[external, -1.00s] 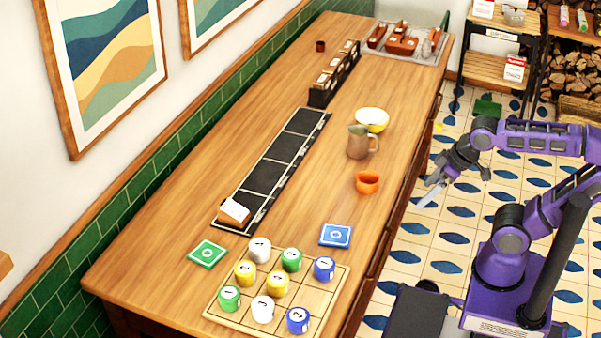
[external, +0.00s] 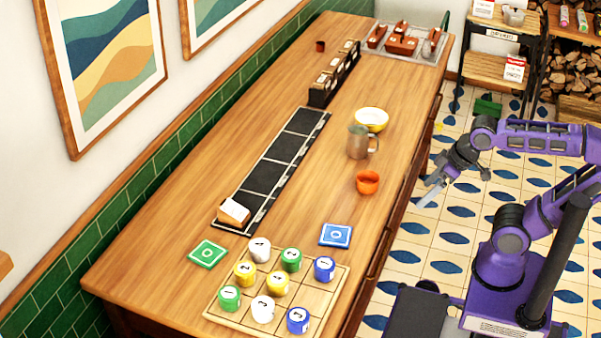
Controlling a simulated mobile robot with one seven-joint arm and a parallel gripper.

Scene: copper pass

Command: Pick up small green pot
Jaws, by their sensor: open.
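Two green pots with white numbered lids stand upright on the wooden board (external: 338,286) at the near end of the counter. One green pot (external: 291,262) is at the back of the board, between a white and a blue pot. The other green pot (external: 229,300) is at the front left. They look alike in size, so I cannot tell which is the smaller. My gripper (external: 431,194) is open and empty, over the floor to the right of the counter, well apart from both pots.
White, yellow and blue pots (external: 298,321) crowd the board. A green tile (external: 207,254) and a blue tile (external: 335,235) lie behind it. An orange cup (external: 367,183), a metal jug (external: 358,143) and a yellow bowl (external: 372,119) stand farther back near the counter's right edge.

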